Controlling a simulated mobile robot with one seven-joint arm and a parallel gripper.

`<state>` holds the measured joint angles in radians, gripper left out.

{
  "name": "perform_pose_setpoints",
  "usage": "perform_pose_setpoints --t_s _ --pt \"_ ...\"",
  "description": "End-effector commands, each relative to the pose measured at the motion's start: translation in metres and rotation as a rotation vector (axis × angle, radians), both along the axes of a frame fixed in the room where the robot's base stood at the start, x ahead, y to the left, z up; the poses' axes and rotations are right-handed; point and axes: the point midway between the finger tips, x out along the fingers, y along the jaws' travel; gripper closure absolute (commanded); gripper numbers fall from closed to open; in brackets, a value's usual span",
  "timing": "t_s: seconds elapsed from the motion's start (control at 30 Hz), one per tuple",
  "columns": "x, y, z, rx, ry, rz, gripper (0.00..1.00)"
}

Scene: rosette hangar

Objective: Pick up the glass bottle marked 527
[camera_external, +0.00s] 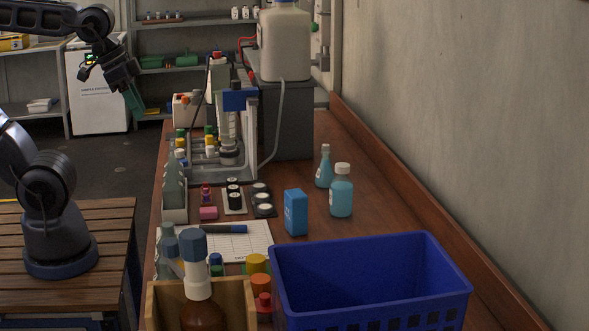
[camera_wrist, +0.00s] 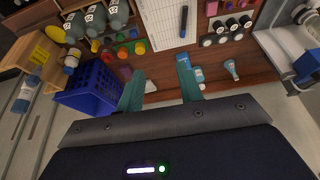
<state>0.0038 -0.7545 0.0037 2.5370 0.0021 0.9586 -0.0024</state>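No marking 527 is legible in either view, so I cannot tell which bottle carries it. Several grey-green glass bottles stand along the bench's left edge, one of them in a pale tray (camera_external: 174,182); similar bottles with white labels (camera_wrist: 95,19) show at the top of the wrist view. A bottle of blue liquid with a white cap (camera_external: 341,193) stands on the right of the bench beside a smaller blue flask (camera_external: 324,169). A brown bottle (camera_external: 201,312) with a blue cap stands in a wooden box. My gripper (camera_external: 134,103) is raised left of the bench; its teal fingers (camera_wrist: 160,66) are apart and empty.
A blue crate (camera_external: 370,290) fills the bench's near right; it also shows in the wrist view (camera_wrist: 88,92). A small blue box (camera_external: 296,212), a paper sheet (camera_external: 240,241) and small jars (camera_external: 263,200) lie between. Lab equipment (camera_external: 228,125) stands behind. A wall bounds the right.

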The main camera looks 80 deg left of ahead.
Motion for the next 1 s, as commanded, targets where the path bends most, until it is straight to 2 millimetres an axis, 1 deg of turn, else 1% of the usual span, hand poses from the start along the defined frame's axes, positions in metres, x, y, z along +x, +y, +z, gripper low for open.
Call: perform_pose_setpoints --t_s 0.37,0.4,0.43,0.63,0.67,0.9,1.0 --pt "0.0000 0.0000 0.0001 0.000 0.000 0.000 0.64" --pt "0.0000 0.0000 0.0000 0.000 0.000 0.000 0.62" --pt "0.0000 0.0000 0.0000 0.000 0.000 0.000 0.56" --pt "0.0000 0.0000 0.0000 0.000 0.000 0.000 0.17" --pt "0.0000 0.0000 0.0000 0.000 0.000 0.000 0.15" --pt "0.0003 0.0001 0.0002 0.000 0.000 0.001 0.15" --pt "0.0056 0.0007 0.0028 -0.008 0.004 0.018 0.15"
